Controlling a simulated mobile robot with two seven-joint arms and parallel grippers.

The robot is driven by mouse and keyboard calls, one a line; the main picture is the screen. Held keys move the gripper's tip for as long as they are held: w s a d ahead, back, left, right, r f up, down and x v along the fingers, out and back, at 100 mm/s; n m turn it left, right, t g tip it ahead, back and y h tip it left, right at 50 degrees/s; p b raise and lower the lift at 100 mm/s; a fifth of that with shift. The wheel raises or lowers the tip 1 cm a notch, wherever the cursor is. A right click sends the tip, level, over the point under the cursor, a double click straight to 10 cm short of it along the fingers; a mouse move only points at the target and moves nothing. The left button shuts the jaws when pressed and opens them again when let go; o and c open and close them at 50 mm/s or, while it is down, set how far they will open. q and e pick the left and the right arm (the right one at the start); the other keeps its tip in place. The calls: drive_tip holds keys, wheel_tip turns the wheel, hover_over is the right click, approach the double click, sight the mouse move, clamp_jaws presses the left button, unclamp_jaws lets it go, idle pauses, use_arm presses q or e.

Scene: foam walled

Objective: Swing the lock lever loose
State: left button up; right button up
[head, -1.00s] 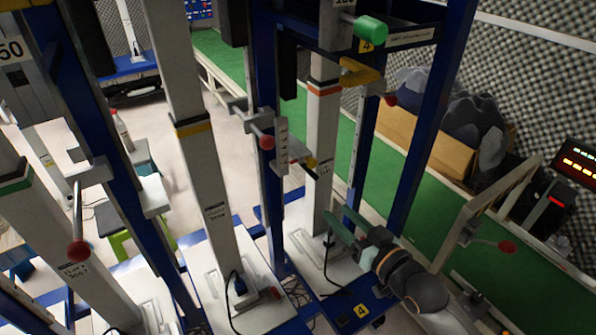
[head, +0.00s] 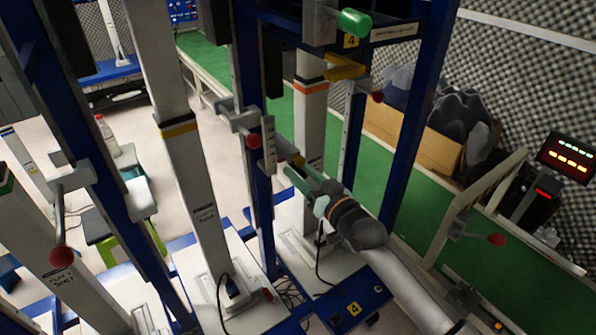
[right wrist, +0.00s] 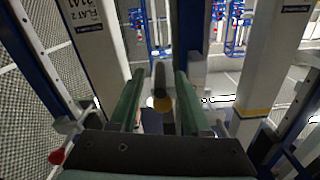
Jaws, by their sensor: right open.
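A short dark bar with a yellow end (right wrist: 160,103), which looks like the lock lever, shows between my right fingers in the right wrist view. In the head view its yellow part (head: 298,160) is by the white slotted plate (head: 269,145) on the blue post, mostly hidden by my gripper. My right gripper (head: 292,168) has its green fingers at the lever. In the right wrist view the gripper (right wrist: 160,78) is open, with one finger on each side of the bar; I cannot tell whether they touch it. My left gripper is not in view.
Red-knobbed levers stick out nearby, one left of my fingers (head: 253,141) and one higher right (head: 377,97). A green-ended cylinder (head: 355,23) and a yellow handle (head: 345,70) are above. Blue posts and pale columns (head: 205,200) crowd the left. A green conveyor (head: 415,215) runs behind.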

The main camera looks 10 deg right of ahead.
drive_tip(key=shift+w+a, duration=0.25)
drive_tip(key=shift+w, duration=0.4)
drive_tip(key=shift+c, duration=0.3)
clamp_jaws()
idle(0.7)
